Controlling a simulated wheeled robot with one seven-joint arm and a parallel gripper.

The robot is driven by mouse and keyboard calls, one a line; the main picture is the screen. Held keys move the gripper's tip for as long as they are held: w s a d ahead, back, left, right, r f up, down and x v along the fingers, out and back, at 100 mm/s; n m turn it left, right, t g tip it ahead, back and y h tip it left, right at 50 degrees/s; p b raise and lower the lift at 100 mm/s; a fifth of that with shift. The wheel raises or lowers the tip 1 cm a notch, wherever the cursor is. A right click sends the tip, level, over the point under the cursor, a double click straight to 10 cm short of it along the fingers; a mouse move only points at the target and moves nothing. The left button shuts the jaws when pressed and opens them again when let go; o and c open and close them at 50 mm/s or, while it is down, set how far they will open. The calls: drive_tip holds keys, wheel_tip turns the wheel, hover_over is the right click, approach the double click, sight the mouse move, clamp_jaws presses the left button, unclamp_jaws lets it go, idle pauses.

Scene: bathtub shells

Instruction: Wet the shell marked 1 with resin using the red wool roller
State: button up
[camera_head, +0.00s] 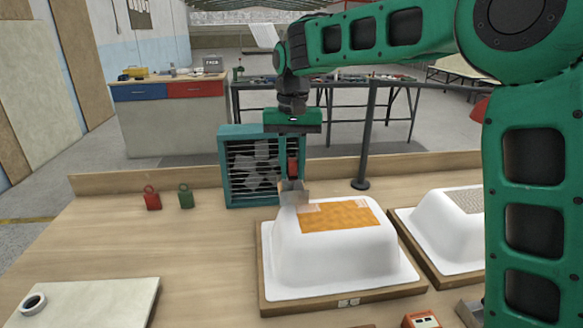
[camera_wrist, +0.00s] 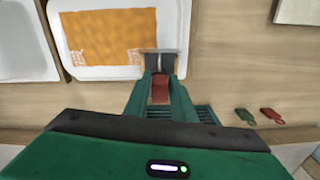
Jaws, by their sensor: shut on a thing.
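A white upturned tub shell (camera_head: 330,258) stands on a wooden base at the middle of the bench. An orange patch (camera_head: 342,216) covers most of its top, with paler spots near two corners. It also shows in the wrist view (camera_wrist: 112,36). Small tags on the base front are too small to read. A second white shell (camera_head: 430,225) with a grey mesh patch stands to the right, partly behind my arm. My gripper (camera_head: 292,172) is shut on a red-handled tool (camera_wrist: 160,90) with a wide grey head (camera_wrist: 160,63), at the patch's far left corner. Contact cannot be told.
A teal louvred fan box (camera_head: 240,172) stands just behind the gripper. A dark post (camera_head: 366,140) rises behind the shell. A pale board (camera_head: 95,303) with a roll lies front left. The bench between is clear.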

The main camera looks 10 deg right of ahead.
drive_tip(key=shift+f, duration=1.3)
idle(0.8)
drive_tip(key=shift+d+r, duration=0.1)
drive_tip(key=shift+d, duration=10.25)
drive_tip(key=shift+r, duration=0.1)
drive_tip(key=shift+r, duration=2.9)
